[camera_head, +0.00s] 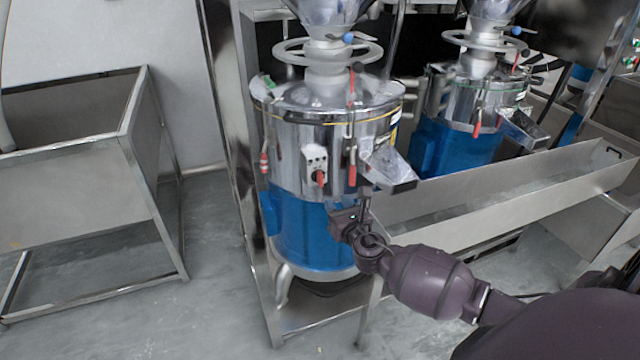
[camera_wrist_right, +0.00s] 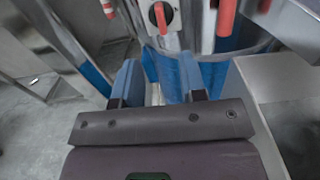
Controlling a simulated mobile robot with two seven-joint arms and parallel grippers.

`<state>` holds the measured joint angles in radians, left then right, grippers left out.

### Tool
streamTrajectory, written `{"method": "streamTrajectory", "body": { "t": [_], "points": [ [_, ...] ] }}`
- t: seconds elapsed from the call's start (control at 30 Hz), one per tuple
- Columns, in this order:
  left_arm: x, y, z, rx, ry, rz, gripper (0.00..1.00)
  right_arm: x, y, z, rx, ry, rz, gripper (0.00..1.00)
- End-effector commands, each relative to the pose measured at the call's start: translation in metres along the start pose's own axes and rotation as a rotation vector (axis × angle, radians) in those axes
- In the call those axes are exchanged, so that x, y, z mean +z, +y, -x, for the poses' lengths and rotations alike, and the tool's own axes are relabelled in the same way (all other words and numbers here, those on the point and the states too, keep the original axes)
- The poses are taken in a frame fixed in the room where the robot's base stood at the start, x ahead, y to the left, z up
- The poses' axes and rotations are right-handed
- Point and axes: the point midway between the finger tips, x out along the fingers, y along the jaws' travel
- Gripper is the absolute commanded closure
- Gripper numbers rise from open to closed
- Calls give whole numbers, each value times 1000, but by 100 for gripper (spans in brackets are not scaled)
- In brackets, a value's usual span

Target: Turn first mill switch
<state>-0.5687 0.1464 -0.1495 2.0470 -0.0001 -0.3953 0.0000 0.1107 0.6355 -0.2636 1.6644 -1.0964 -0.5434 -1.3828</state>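The first mill (camera_head: 310,225) is a steel drum with a blue lower body, standing in a metal frame. Its switch (camera_head: 317,171) is a pale box with a red knob on the drum's front. The switch also shows at the top of the right wrist view (camera_wrist_right: 160,16), with the red knob near upright. My right gripper (camera_head: 347,214) is below and slightly right of the switch, in front of the blue body. In the right wrist view its two fingers (camera_wrist_right: 158,82) are apart with nothing between them, and they do not touch the switch. My left gripper is out of view.
Red-handled levers (camera_head: 352,175) and a steel spout (camera_head: 388,168) sit right of the switch. A long steel trough (camera_head: 500,195) runs to the right, below a second blue mill (camera_head: 455,150). A steel bin (camera_head: 75,190) stands at left, with clear floor between.

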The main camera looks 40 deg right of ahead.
Motion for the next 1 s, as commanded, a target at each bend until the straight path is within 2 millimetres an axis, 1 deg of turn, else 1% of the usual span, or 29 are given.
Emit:
{"method": "streamTrajectory", "body": {
  "t": [0.03, 0.17, 0.27, 0.4, 0.6, 0.7, 0.83, 1.0],
  "points": [
    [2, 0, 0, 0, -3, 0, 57, 2, 0, -4, 1, -8, 25, 62],
    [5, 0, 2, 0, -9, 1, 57, 4, 0, -16, 1, -14, 36, 62],
    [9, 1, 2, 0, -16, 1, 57, 4, 0, -30, 1, -13, 33, 62],
    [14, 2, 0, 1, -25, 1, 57, 3, 0, -54, 0, -11, 31, 62],
    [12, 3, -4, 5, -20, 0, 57, 3, 0, -85, 0, -10, 30, 62],
    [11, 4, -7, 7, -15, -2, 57, 3, 0, -96, 0, -9, 30, 62],
    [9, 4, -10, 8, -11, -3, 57, 3, 0, -106, 1, -9, 29, 62],
    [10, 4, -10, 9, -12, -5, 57, 5, 0, -110, 1, -11, 28, 62]
  ]
}}
